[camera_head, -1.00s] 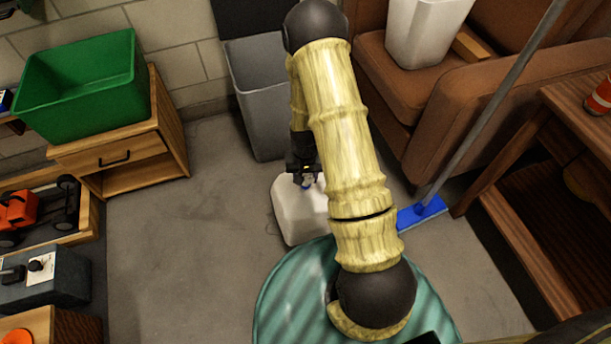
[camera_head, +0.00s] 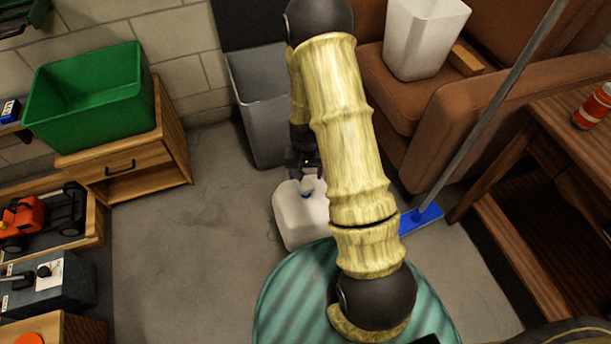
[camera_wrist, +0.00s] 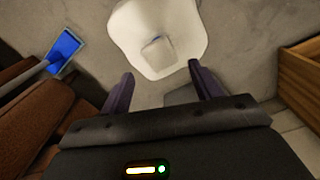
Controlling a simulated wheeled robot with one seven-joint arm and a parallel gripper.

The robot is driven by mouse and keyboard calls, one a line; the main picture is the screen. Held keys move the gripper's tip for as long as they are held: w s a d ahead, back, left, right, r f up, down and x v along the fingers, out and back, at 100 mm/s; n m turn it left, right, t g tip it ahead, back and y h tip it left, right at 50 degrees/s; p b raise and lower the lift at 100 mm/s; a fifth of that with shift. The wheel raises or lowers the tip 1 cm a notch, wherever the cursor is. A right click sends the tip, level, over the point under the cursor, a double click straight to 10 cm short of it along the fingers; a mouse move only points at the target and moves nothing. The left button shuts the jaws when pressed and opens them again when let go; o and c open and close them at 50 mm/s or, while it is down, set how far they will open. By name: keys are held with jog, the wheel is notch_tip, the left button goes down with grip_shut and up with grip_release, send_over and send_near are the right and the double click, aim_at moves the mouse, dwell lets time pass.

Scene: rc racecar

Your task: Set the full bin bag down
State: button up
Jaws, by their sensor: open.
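The full bin bag (camera_head: 301,222) is a white, rounded bag standing upright on the grey floor. It has a small tied top with a bit of blue, and my arm hides part of its right side. My gripper (camera_head: 311,176) is open and empty just beyond and above the bag's top. In the wrist view the bag (camera_wrist: 185,35) lies ahead of the two spread fingers of my gripper (camera_wrist: 162,88), apart from them.
A grey bin (camera_head: 260,105) stands by the wall behind the bag. A brown armchair (camera_head: 425,125) holds a white bin (camera_head: 420,38). A blue-headed mop (camera_head: 420,219) leans at right. A green crate (camera_head: 90,100) sits on a wooden cabinet (camera_head: 150,150). Floor left of the bag is clear.

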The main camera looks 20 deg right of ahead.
jog(key=shift+r+p, duration=0.75)
jog(key=shift+r, duration=1.5)
jog(key=s+a+r+n+t, duration=0.1)
jog(key=s+r, duration=0.4)
jog(key=r, duration=0.5)
jog(key=s+a+r+n+t, duration=0.1)
jog(key=s+a+r+n, duration=0.1)
jog(key=s+r, duration=0.4)
notch_tip(320, 180, up, 5)
jog(key=shift+s+f+n+t, duration=0.15)
jog(key=shift+s+n+t, duration=0.15)
